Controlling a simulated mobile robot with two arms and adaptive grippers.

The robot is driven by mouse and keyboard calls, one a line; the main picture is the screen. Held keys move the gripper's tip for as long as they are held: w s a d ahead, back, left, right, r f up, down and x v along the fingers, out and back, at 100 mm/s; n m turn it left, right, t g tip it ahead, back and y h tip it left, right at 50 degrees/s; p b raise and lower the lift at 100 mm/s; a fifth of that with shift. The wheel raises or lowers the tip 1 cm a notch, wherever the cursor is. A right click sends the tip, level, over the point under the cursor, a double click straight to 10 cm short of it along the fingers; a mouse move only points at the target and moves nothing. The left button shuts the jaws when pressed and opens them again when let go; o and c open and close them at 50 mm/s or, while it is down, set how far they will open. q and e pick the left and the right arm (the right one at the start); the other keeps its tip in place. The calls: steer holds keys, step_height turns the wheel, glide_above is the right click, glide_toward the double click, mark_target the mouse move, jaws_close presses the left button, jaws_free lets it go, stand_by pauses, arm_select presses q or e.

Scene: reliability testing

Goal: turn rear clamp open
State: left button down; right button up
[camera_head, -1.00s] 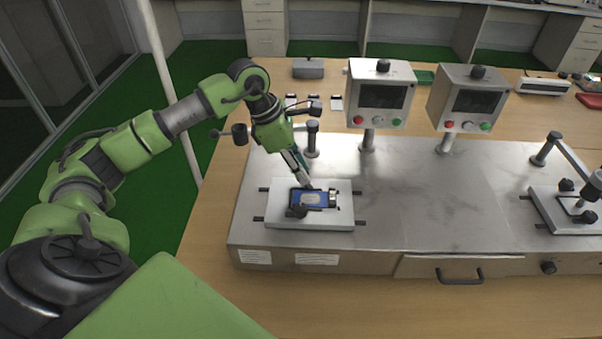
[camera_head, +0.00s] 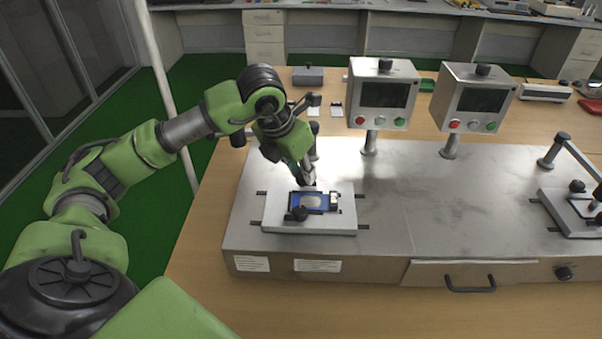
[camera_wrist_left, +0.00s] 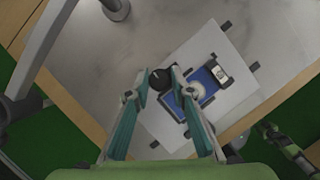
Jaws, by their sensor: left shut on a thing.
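The rear clamp's black knob shows in the left wrist view (camera_wrist_left: 160,79), between the fingertips of my left gripper (camera_wrist_left: 159,76). In the head view my left gripper (camera_head: 308,181) reaches down at the rear edge of the blue device (camera_head: 314,202) and hides most of the rear clamp. The gripper is shut on this knob. The blue device lies on the light fixture plate (camera_head: 278,216) and also shows in the left wrist view (camera_wrist_left: 207,80). My right gripper is not in view.
The plate rests on a metal bench top (camera_head: 400,220). Two control boxes (camera_head: 383,94) (camera_head: 474,97) stand on posts behind it. A second fixture (camera_head: 560,207) is at the far right. The metal between the fixtures is clear.

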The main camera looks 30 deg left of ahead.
arm_select(q)
steer(key=shift+n, duration=0.4)
steer(key=c, duration=1.8)
jaws_free()
steer(key=v, duration=1.2)
steer(key=shift+d+r, duration=0.1)
steer(key=shift+d, duration=0.05)
